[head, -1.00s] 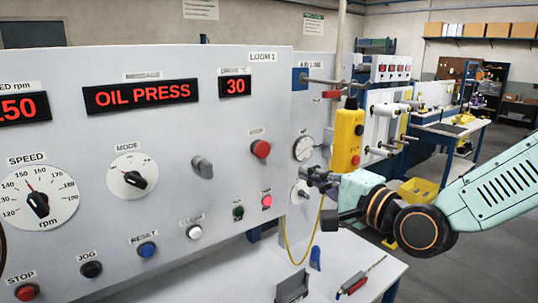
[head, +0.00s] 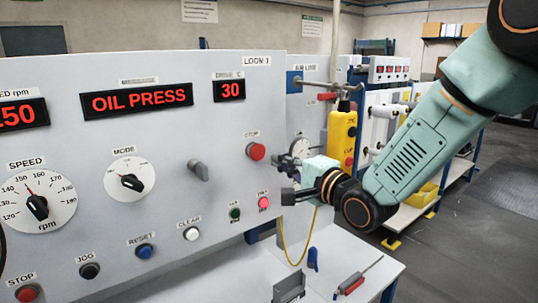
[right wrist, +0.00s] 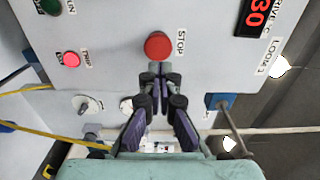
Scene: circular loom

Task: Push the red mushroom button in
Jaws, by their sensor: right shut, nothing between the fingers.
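The red mushroom button (head: 256,151) stands out from the right part of the grey control panel, under a STOP label. In the right wrist view the button (right wrist: 158,46) is just beyond my fingertips, and its face is uncovered. My right gripper (head: 286,181) is to the right of the button and a little below it. Its fingers (right wrist: 159,71) are shut and empty, with the tips lined up just under the button in the wrist view. Whether they touch it is hard to tell, but the head view shows a gap. My left gripper is out of view.
A lit red lamp (head: 263,203) and a dark green button (head: 235,213) sit below on the panel. A grey selector knob (head: 198,170) is to the left. A yellow pendant box (head: 341,139) hangs behind my right gripper. A screwdriver (head: 352,284) lies on the bench.

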